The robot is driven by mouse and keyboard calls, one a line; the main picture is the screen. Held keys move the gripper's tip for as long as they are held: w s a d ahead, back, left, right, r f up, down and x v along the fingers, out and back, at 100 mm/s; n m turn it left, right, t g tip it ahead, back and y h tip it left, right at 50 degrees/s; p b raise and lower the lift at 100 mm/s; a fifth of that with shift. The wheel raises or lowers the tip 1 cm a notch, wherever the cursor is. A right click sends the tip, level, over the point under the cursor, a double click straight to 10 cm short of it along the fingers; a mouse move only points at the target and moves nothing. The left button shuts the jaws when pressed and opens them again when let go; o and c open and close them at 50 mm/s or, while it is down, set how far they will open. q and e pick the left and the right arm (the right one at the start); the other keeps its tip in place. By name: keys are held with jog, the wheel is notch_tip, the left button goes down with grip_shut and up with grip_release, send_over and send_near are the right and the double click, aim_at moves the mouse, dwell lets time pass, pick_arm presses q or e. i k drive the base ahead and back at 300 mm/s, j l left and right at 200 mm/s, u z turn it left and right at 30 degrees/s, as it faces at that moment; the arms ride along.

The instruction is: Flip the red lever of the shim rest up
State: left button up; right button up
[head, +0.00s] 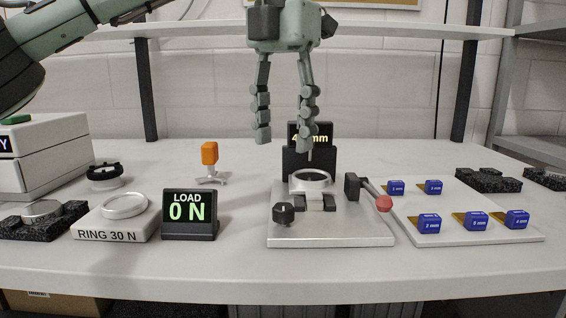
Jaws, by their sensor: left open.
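The fixture (330,235) stands on the table right of centre, with a light base plate and a round ring (311,176) on dark supports. On its right side a lever with a red ball knob (384,203) slopes down to the right from a dark pivot block (352,186). My left gripper (285,143) hangs fingers down above and behind the fixture, left of the lever. It is open and empty, apart from the knob. Its right finger partly covers the dark display (321,133) at the fixture's back. My right gripper is not in view.
A white tray (520,234) with several blue-labelled shims is close to the lever's right. A load display (190,215) reads 0 N at left, near a ring block (115,222). An orange-topped piece (209,154) stands behind. The front table strip is clear.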

aim_at(384, 204)
jog(key=k, duration=1.5)
